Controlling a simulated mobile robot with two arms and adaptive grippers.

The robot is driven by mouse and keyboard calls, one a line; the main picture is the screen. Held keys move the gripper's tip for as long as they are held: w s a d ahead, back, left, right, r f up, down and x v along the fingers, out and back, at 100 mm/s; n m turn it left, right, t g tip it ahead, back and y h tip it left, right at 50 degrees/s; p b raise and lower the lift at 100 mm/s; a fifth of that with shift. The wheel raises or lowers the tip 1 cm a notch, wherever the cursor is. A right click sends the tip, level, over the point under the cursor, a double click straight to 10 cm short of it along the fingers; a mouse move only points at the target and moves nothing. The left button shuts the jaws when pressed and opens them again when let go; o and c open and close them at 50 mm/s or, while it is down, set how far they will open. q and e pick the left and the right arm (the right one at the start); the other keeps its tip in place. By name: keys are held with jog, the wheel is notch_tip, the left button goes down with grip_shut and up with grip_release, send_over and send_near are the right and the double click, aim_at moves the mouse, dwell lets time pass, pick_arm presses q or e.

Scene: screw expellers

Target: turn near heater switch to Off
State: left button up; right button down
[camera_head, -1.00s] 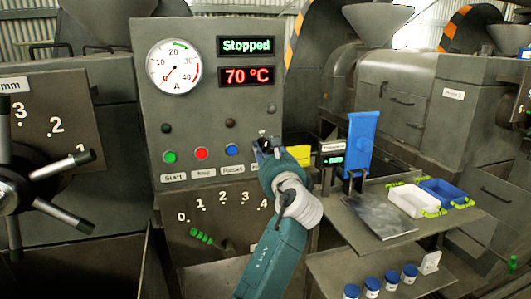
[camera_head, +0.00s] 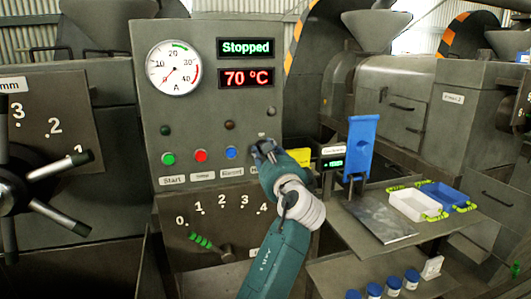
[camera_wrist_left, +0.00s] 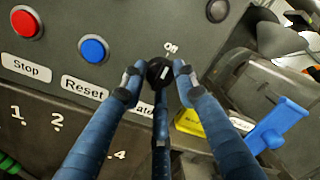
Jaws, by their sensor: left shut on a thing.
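The heater switch is a black round knob (camera_wrist_left: 159,72) with a white pointer mark on the grey control panel (camera_head: 205,110). In the left wrist view, the pointer tilts up toward the "On" label (camera_wrist_left: 171,47). My left gripper (camera_wrist_left: 160,76) has its fingers closed around the knob, one on each side and one below. In the head view, my left gripper (camera_head: 264,151) is at the panel's lower right and hides the knob. The label below the knob is partly covered by a finger. My right gripper is not in view.
Left of the knob are the blue Reset button (camera_head: 232,152), red Stop button (camera_head: 201,155) and green Start button (camera_head: 168,158). The displays read "Stopped" and "70 °C". A yellow sign (camera_wrist_left: 190,122) and blue scoop-like piece (camera_head: 360,146) stand to the right.

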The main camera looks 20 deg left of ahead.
pick_arm(q)
jog(key=o, duration=0.8)
jog(key=shift+r, duration=0.2)
jog(key=o, duration=0.3)
jog(key=shift+w, duration=0.1)
jog(key=shift+o, duration=0.2)
jog(key=v, duration=0.7)
jog(key=shift+f, duration=0.2)
jog(key=shift+d, duration=0.1)
